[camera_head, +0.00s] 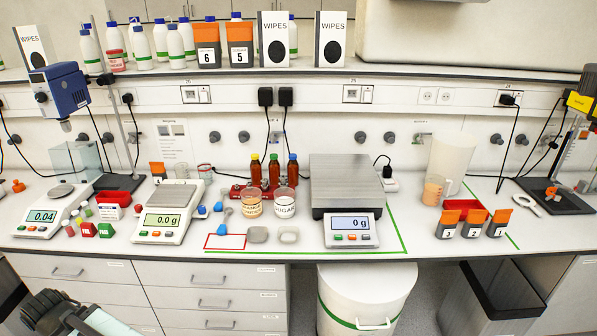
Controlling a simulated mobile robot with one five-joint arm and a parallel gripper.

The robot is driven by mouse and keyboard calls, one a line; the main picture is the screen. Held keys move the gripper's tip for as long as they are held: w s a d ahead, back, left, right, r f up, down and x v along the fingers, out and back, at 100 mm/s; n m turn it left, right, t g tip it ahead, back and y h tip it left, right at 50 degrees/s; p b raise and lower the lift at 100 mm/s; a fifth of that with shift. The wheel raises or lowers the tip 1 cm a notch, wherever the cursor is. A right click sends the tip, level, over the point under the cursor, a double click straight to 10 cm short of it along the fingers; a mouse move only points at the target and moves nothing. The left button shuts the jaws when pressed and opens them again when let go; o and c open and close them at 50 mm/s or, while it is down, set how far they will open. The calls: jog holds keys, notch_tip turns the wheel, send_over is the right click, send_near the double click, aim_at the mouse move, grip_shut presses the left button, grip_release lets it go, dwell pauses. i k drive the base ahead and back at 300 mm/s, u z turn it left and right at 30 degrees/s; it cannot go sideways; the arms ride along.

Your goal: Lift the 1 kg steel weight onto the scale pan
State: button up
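I cannot pick out a 1 kg steel weight for certain anywhere in this view. A large scale with a wide, flat steel pan (340,180) stands right of the middle of the bench. Its pan looks bare and its display (350,224) reads 0 g. A smaller scale (168,221) to its left reads 0.0 g, and a balance (45,217) at the far left reads 0.04. My gripper (45,302) seems to be the dark end of my arm at the lower left, in front of the drawers and apart from the bench things. Its fingers are not clear.
Glass beakers, one labelled SUGAR (285,203), and two small dishes (258,235) stand left of the large scale. Brown bottles (273,172) stand behind. Orange-topped packs (472,222) stand to the right. A red outline (225,248) marks the front edge. A white bin (366,300) stands below.

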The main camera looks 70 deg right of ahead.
aim_at(346, 180)
jog(key=z, duration=0.55)
jog(key=i, duration=0.85)
jog(key=z, duration=0.65)
jog(key=k, duration=0.6)
jog(key=z, duration=0.25)
jog(key=i, duration=0.6)
jog(key=u, duration=0.15)
